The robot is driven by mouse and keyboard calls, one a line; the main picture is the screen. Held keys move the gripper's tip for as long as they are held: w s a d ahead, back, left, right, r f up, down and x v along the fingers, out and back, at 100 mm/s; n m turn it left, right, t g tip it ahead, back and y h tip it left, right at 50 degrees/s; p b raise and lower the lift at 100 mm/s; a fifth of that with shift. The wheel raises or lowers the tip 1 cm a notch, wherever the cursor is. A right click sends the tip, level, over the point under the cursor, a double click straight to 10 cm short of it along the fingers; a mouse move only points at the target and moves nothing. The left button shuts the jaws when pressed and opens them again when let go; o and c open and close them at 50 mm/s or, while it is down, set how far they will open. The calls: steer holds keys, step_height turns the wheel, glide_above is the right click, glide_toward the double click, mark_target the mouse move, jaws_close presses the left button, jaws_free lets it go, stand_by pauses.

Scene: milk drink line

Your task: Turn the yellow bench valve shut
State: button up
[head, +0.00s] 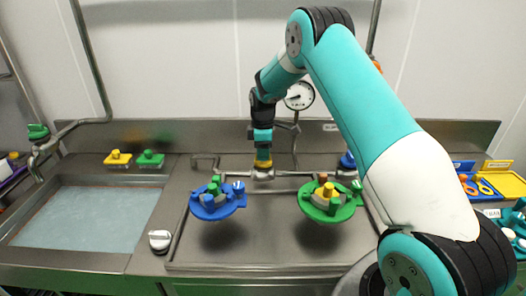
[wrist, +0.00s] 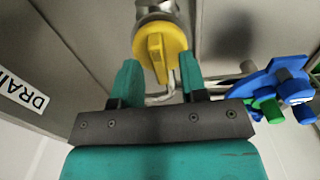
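The yellow bench valve (head: 263,163) sits on the metal pipe at the middle of the bench, just below my gripper (head: 263,148) in the head view. In the wrist view the yellow valve (wrist: 143,36) is a round disc with a raised bar handle (wrist: 157,56). My gripper (wrist: 158,76) is open. Its two teal fingers stand on either side of the handle's near end, with a gap on both sides. The handle points towards the palm in the wrist view. Part of the valve is hidden behind my gripper in the head view.
A blue round carrier (head: 232,207) and a green one (head: 340,213) hold coloured pieces in front of the pipe. A pressure gauge (head: 299,96) stands behind. The sink (head: 140,259) lies left, with a grey-white knob (head: 160,240) beside it. A yellow tray (head: 508,184) is far right.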

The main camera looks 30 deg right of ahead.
steer(key=shift+f, duration=0.6)
jaws_close()
